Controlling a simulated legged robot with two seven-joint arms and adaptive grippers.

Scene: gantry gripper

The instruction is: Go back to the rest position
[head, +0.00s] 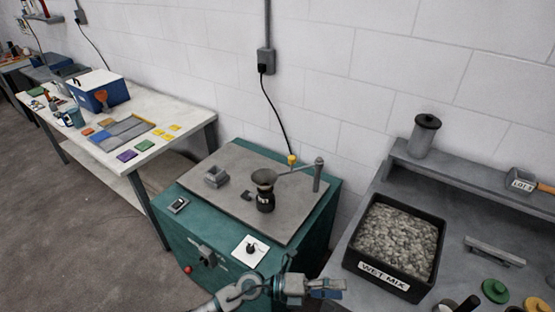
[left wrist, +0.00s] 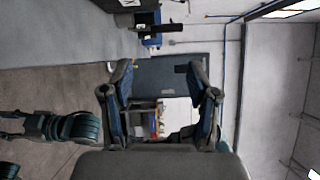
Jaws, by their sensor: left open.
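My left gripper (head: 328,288) is at the bottom middle of the head view, in front of the teal machine cabinet (head: 310,250) and left of the right-hand bench. In the left wrist view my left gripper (left wrist: 162,78) shows its two fingers spread wide with nothing between them. The gap looks out toward a distant wall and a table, with no object close to the fingers. My right gripper cannot be made out in either view.
The cabinet carries a grey plate (head: 232,175) with a black funnel-topped piece (head: 265,190) and a swing arm. A black "WET MIX" bin (head: 385,285) stands on the right bench. A white table (head: 185,128) with cards and a blue box (head: 98,92) stands left. Floor is clear at lower left.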

